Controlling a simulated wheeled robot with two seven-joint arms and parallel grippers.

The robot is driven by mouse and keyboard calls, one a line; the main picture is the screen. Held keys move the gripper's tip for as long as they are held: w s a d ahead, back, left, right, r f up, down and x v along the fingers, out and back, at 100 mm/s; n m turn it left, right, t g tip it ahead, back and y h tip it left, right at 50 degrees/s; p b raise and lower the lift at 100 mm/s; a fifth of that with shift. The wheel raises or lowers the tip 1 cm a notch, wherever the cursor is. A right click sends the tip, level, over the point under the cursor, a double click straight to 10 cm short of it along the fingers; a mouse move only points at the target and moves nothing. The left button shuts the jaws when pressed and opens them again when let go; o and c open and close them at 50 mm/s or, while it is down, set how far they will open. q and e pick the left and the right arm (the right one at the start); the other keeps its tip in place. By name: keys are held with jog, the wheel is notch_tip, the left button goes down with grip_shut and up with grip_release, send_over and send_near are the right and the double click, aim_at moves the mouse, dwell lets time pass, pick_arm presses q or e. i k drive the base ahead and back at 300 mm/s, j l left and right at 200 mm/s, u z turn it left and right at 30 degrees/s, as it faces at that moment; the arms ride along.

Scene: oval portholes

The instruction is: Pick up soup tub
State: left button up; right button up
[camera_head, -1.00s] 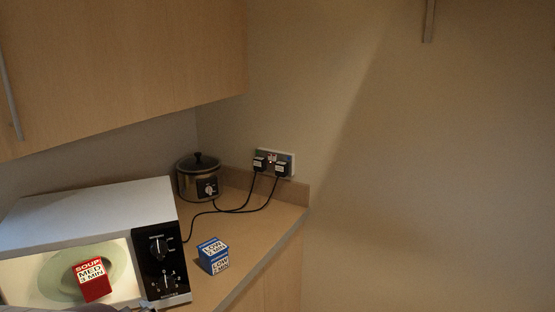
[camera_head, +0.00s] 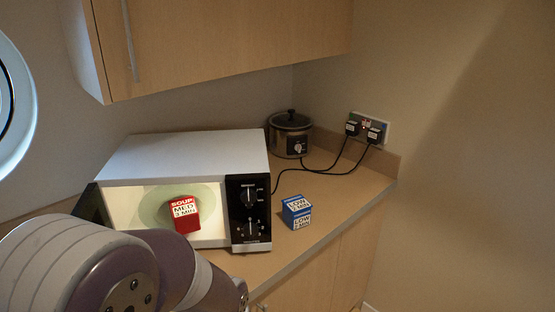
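The soup tub (camera_head: 185,214) is a small red box with a white label reading "SOUP MED 3 MIN". It stands in the lit opening of the white microwave (camera_head: 190,152), in front of a pale green round plate (camera_head: 152,206). One of my arms fills the lower left of the head view, in front of and below the microwave. Neither of my grippers shows in the head view.
A blue box (camera_head: 297,211) labelled "LOW" stands on the counter (camera_head: 335,188) right of the microwave. A slow cooker (camera_head: 290,140) stands behind it, near a wall socket (camera_head: 369,127) with two plugs and black cords. Wooden cupboards (camera_head: 220,45) hang above.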

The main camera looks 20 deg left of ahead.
aim_at(185, 216)
jog(key=u, duration=1.35)
